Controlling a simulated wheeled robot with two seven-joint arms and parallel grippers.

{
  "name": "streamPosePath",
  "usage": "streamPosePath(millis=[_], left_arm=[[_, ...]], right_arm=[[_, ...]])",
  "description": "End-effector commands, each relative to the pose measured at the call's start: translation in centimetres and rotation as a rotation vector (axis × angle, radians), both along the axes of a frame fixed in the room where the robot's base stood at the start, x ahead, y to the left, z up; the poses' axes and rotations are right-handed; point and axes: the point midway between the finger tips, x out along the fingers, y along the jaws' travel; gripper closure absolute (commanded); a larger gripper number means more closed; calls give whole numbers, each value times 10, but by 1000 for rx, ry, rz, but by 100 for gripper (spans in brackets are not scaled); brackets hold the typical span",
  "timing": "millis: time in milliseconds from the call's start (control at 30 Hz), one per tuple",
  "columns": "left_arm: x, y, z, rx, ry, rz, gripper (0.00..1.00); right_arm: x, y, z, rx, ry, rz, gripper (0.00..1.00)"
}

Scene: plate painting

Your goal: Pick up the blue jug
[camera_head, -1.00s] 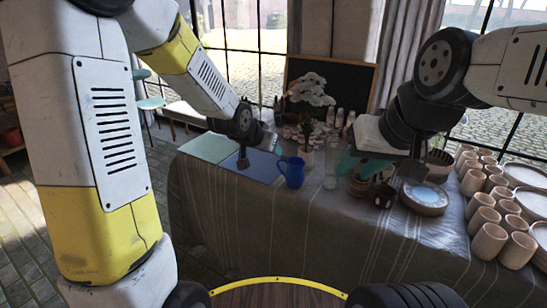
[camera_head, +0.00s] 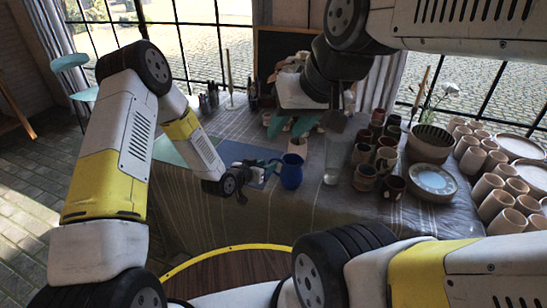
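The blue jug (camera_head: 291,173) stands upright near the table's front edge, its handle on the left side. My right gripper (camera_head: 291,128) is higher, above the table behind the jug. Its two teal fingers point down, apart, with nothing seen between them.
A clear glass (camera_head: 333,160) stands right of the jug. Several brown cups (camera_head: 365,177), a plate (camera_head: 432,180) and a bowl (camera_head: 430,142) fill the right side. A blue mat (camera_head: 235,153) lies under my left gripper. Brushes in pots (camera_head: 209,100) stand behind.

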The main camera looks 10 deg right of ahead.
Motion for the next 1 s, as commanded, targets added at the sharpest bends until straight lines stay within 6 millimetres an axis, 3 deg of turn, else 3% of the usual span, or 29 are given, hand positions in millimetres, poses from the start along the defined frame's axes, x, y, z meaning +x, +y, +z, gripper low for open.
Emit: streamPosePath(millis=[433, 767, 800, 967, 1000], left_arm=[[41, -35, -26, 1, -2, -1, 65], [48, -41, -30, 1, 1, 1, 65], [48, -41, -30, 1, 1, 1, 67], [48, -41, -30, 1, 1, 1, 98], [48, -41, -30, 1, 1, 1, 100]], right_arm=[[0, 0, 0, 0, 0, 0, 64], [0, 0, 0, 0, 0, 0, 64], [0, 0, 0, 0, 0, 0, 64], [0, 0, 0, 0, 0, 0, 64], [0, 0, 0, 0, 0, 0, 64]])
